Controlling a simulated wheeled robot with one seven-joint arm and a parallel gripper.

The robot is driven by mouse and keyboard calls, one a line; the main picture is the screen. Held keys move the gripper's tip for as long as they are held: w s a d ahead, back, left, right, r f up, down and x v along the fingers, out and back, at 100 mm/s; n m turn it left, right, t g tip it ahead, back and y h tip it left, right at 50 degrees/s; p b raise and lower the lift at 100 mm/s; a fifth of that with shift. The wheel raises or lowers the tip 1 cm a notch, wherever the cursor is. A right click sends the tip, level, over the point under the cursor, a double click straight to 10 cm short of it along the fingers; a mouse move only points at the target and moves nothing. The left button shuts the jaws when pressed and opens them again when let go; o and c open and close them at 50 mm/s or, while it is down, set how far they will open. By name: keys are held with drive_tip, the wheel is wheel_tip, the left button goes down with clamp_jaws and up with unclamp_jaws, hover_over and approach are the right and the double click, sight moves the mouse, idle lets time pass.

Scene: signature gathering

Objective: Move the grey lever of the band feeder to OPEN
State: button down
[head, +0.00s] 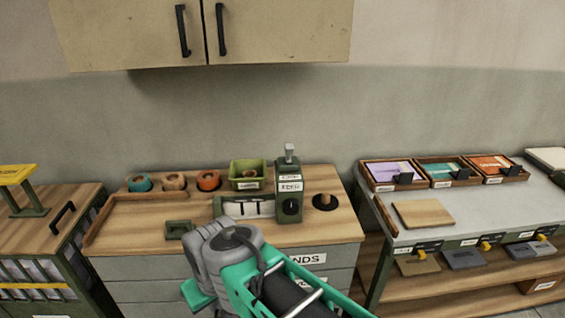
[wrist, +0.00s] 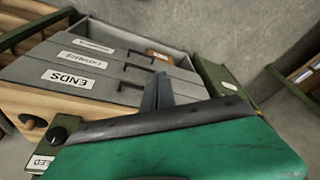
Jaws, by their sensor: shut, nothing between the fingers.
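Two small white labels sit below the lever, too small to read surely. In the wrist view part of the feeder (wrist: 60,126) shows at the lower left, with a label partly cut off; the lever is not visible there. My gripper (wrist: 157,92) is shut and empty, in front of the grey drawer fronts and apart from the lever. My arm hides it in the head view.
Left of the feeder are a white-fronted holder (head: 245,208), a green bin (head: 247,172) and several coloured rings. A black disc with a wooden peg (head: 325,200) stands close on its right. Grey drawers (wrist: 85,70) lie below. A grey table (head: 465,205) with trays stands right.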

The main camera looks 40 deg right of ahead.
drive_tip(key=w+d+f+t+h+b, duration=0.1)
drive_tip(key=w+d+t+h+b, duration=0.15)
drive_tip(key=w+d, duration=0.5)
drive_tip(key=w+d+f+t+h+b, duration=0.2)
drive_tip(key=w+d+t+h, duration=0.15)
drive_tip(key=d, duration=0.75)
drive_tip(key=d+r+n+t+h+b, duration=0.25)
drive_tip(key=d+r+h, duration=0.2)
drive_tip(key=d, duration=0.55)
drive_tip(key=s+r+n+t, duration=0.1)
drive_tip(key=n+t, duration=0.1)
drive_tip(key=s+r+n+t+h, duration=0.1)
drive_tip(key=r+n+t, duration=0.1)
drive_tip(key=n, duration=0.1)
drive_tip(key=s+r+n+t+h+b, duration=0.1)
drive_tip(key=s+n+t, duration=0.1)
drive_tip(key=n+t, duration=0.1)
drive_tip(key=shift+r+n, duration=0.15)
drive_tip(key=shift+n, duration=0.1)
